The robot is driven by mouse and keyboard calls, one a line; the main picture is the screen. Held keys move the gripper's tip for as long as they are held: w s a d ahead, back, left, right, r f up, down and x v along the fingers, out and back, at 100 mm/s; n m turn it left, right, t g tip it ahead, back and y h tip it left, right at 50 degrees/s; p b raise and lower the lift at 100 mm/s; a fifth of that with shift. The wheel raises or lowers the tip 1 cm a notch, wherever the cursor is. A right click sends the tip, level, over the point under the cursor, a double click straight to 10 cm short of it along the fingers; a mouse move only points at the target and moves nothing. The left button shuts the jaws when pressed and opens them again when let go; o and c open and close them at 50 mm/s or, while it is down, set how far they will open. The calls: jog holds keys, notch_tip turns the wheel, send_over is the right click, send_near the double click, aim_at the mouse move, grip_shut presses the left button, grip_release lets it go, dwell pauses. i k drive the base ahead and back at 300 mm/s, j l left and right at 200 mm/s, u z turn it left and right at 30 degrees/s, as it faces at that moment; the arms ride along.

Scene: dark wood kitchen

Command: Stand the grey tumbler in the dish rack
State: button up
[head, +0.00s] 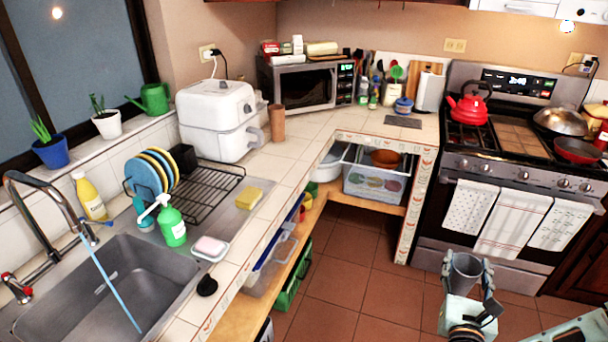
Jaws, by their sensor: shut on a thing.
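My gripper (468,290) is at the lower right, over the floor. It is shut on the grey tumbler (463,270), with a finger on either side. The tumbler looks roughly upright, its open rim at the top. The black wire dish rack (212,200) sits on the counter at the left, beside the sink. Blue and yellow plates (150,175) stand in its left part. The right part of the rack is empty. My gripper and the tumbler are far to the right of the rack.
A green soap bottle (172,224) stands in front of the rack, with a soap dish (210,248) near it. A yellow sponge (249,198) lies to the rack's right. A white air fryer (217,120) stands behind. The sink (110,290) is at left. Tiled floor (350,270) is open.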

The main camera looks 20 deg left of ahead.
aim_at(211, 195)
jog(key=i+j+z, duration=0.1)
jog(key=i+z, duration=0.25)
jog(key=i, duration=1.45)
jog(key=l+u, duration=0.1)
jog(key=u, duration=3.05)
